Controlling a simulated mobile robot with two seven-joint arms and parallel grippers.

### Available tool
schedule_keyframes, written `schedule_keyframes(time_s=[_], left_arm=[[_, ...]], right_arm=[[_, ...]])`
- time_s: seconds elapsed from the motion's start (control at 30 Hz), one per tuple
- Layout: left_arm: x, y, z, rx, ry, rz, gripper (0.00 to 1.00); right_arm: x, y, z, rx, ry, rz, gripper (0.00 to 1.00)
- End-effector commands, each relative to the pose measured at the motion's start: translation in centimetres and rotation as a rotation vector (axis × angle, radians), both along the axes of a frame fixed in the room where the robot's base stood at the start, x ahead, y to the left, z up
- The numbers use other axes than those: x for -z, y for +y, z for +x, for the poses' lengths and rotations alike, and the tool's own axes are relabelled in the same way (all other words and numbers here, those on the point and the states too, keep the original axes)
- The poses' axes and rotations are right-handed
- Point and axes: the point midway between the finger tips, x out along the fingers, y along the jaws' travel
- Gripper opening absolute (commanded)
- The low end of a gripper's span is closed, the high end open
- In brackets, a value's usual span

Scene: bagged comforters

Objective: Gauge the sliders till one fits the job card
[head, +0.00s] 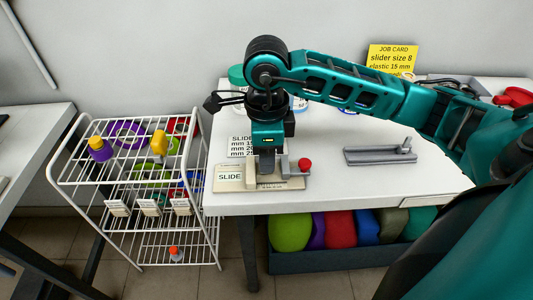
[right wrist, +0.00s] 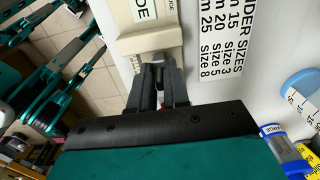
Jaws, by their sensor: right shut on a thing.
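My right gripper (head: 267,174) points down at the cream slide gauge (head: 229,178) at the table's front left corner. In the right wrist view its fingers (right wrist: 160,84) are closed on a small dark piece, likely a slider (right wrist: 158,62), against the cream gauge block (right wrist: 148,38). The fingers hide most of the piece, and I cannot tell whether it sits in the gauge. The slider sizes card (head: 240,147) lies just behind the gauge; it lists sizes 3, 5 and 8. The yellow job card (head: 392,58) at the back reads slider size 8, elastic 15 mm. My left gripper is out of view.
A red knob (head: 305,164) stands at the gauge's right end. A grey fixture (head: 380,154) lies on the table to the right, with clear white top between. A white wire rack (head: 138,190) stands left of the table. Coloured bags (head: 340,229) sit in a bin below.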

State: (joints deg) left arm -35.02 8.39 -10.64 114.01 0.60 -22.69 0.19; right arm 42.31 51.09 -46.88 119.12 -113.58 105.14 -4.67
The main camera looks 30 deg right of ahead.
Motion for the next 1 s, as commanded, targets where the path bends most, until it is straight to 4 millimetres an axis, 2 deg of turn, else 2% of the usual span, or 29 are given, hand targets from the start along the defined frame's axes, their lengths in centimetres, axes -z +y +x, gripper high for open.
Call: schedule_keyframes(time_s=[0.33, 0.37, 0.6, 0.67, 0.8, 1.0], left_arm=[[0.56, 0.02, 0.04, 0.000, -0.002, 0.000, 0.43], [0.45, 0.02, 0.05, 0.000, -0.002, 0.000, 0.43], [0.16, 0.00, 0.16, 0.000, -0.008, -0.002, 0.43], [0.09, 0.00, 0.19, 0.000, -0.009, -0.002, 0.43], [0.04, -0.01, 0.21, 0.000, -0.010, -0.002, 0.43], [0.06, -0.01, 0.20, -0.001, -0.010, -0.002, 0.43]], right_arm=[[0.59, -0.01, 0.00, 0.000, 0.000, 0.000, 0.00], [0.49, -0.01, 0.01, 0.000, 0.000, 0.000, 0.18], [0.47, -0.01, 0.00, 0.000, 0.000, 0.000, 0.41], [0.48, -0.01, -0.01, 0.000, 0.000, 0.000, 0.45], [0.48, -0.01, -0.01, 0.000, 0.000, 0.000, 0.45], [0.48, -0.01, -0.01, 0.000, 0.000, 0.000, 0.64]])
